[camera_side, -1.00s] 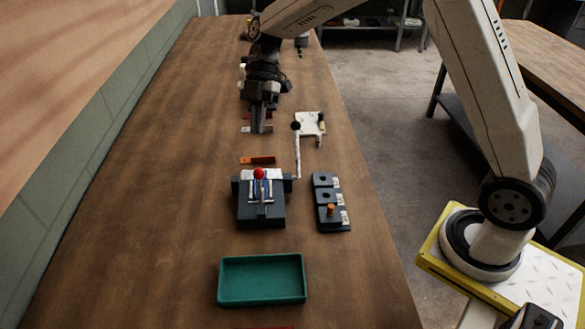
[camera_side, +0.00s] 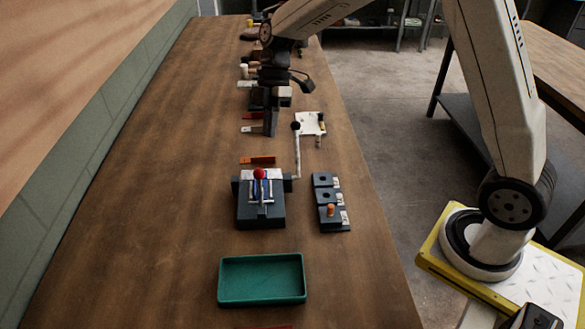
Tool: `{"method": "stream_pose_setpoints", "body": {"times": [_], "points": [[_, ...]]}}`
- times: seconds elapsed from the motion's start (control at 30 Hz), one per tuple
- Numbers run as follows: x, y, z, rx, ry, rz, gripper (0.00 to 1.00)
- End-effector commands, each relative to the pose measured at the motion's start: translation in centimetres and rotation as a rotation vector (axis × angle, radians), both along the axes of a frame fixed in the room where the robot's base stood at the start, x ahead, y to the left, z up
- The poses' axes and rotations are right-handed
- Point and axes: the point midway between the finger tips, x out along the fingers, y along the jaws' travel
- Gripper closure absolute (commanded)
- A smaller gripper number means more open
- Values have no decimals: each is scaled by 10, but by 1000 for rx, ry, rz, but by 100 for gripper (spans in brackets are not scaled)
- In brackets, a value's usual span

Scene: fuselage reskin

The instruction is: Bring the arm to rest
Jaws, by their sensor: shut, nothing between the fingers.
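My gripper (camera_side: 270,128) points down over the far half of the wooden bench. Its fingers look shut with nothing held. It is beyond the dark fixture (camera_side: 262,205) with the red ball knob, and to the left of the white plate (camera_side: 308,123). Whether the fingertips touch the bench I cannot tell. My arm reaches in from the right side, above the far end of the bench.
An upright lever with a black knob (camera_side: 297,150) stands beside the fixture. A dark block with holes (camera_side: 328,202) holds an orange peg. Orange strip (camera_side: 258,160), small metal and red pieces (camera_side: 252,129) lie nearby. An empty green tray (camera_side: 262,302) is in front. The left bench side is clear.

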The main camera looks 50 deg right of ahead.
Motion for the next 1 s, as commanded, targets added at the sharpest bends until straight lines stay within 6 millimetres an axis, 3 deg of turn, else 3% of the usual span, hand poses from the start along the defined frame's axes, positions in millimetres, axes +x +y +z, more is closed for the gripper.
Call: {"method": "stream_pose_setpoints", "body": {"times": [0.5, 1.0], "points": [[-57, -26, -29, -291, 36, -643, 100], [-117, -46, -51, -365, -16, -1253, 100]]}}
